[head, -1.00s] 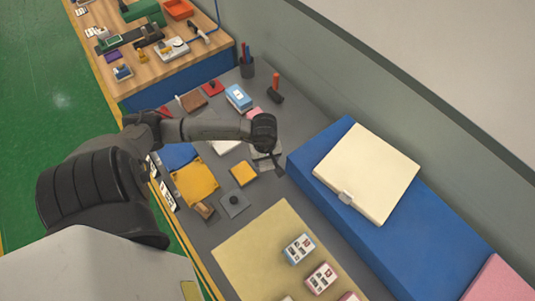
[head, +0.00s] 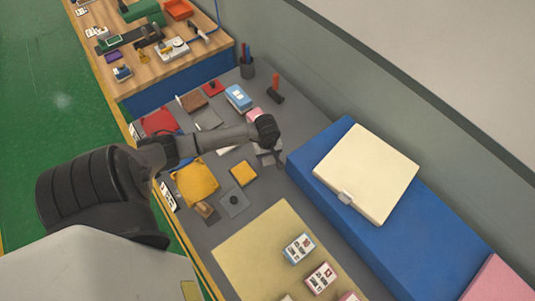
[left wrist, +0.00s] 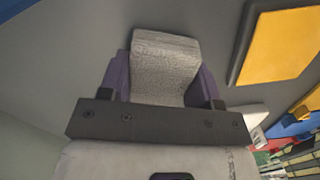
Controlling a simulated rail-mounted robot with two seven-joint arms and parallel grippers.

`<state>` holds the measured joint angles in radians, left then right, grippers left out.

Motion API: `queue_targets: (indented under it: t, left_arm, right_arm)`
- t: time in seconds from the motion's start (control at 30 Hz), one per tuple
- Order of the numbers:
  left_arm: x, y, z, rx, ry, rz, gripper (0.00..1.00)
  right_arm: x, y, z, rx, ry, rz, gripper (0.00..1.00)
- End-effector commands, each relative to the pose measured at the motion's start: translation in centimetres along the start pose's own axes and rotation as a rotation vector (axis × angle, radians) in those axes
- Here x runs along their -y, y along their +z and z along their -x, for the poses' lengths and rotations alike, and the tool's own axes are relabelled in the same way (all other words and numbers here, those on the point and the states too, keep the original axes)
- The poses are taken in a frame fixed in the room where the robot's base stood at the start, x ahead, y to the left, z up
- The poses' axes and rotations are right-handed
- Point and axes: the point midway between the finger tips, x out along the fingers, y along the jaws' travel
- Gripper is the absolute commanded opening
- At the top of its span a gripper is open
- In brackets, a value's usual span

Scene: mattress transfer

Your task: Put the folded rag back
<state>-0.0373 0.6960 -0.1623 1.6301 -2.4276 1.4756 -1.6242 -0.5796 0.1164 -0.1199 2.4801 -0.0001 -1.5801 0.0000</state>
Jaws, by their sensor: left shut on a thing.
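A pale grey-white, textured folded rag (left wrist: 165,68) sits between the two purple fingers of my left gripper (left wrist: 163,88) in the left wrist view. The gripper is shut on it, and the fingers touch both its sides. In the head view my left gripper (head: 270,155) is low over the grey table, left of the blue mattress. The rag is small there and mostly hidden by the hand. I cannot tell whether the rag touches the table. My right gripper is not in view.
A blue mattress (head: 375,235) bearing a cream pad (head: 368,170) stands right. A beige mat (head: 262,245) with small packs lies in front. A red-handled tool (head: 275,88) stands behind.

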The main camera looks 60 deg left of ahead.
Motion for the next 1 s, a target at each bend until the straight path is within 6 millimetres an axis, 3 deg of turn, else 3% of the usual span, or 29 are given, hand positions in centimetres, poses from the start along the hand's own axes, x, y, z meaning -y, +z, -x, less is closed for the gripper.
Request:
queue_targets:
  t: [0.3,0.33,0.57,0.83,1.0]
  left_arm:
    - [0.0,0.0,-0.4,-0.001,-0.001,-0.001,0.35]
    - [0.0,0.0,-0.2,0.000,0.000,-0.001,0.60]
    - [0.0,0.0,-0.2,0.000,0.000,-0.001,0.82]
    - [0.0,0.0,0.0,0.000,0.000,0.000,0.83]
    - [0.0,-0.1,1.5,-0.003,0.001,-0.003,0.83]
  right_arm:
    - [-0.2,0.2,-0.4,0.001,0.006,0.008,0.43]
    - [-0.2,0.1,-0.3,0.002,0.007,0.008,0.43]
    - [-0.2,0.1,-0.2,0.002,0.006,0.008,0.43]
    - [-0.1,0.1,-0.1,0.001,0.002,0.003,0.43]
    - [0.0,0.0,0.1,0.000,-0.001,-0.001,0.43]
